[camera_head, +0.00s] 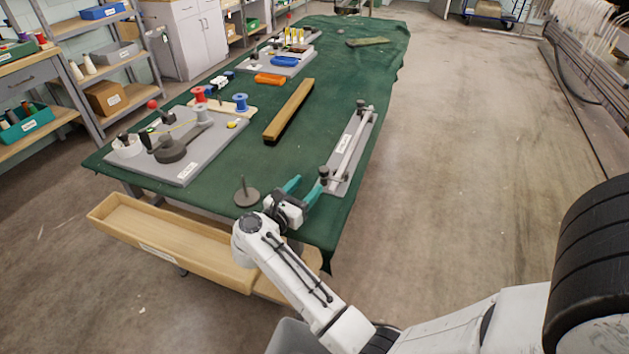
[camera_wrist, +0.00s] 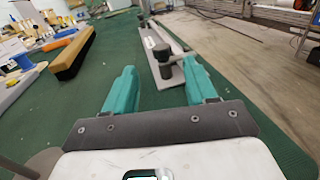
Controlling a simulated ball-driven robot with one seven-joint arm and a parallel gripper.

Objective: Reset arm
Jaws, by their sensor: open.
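My gripper (camera_head: 301,190) has teal fingers and is above the near right end of the green-covered table (camera_head: 290,165). In the wrist view my gripper (camera_wrist: 161,90) is open, with nothing between its fingers. A grey plate with a metal bar and dark clamps (camera_head: 351,150) lies on the table just beyond the fingers; the plate also shows in the wrist view (camera_wrist: 163,60). A round dark base with an upright peg (camera_head: 246,193) stands just left of my gripper.
A long wooden bar (camera_head: 289,110) lies mid-table. A grey board with a dark device (camera_head: 180,150) and red and blue spools (camera_head: 241,102) are at left. An orange piece (camera_head: 270,79) lies farther back. A wooden trough (camera_head: 170,240) runs along the near edge. Floor at right is clear.

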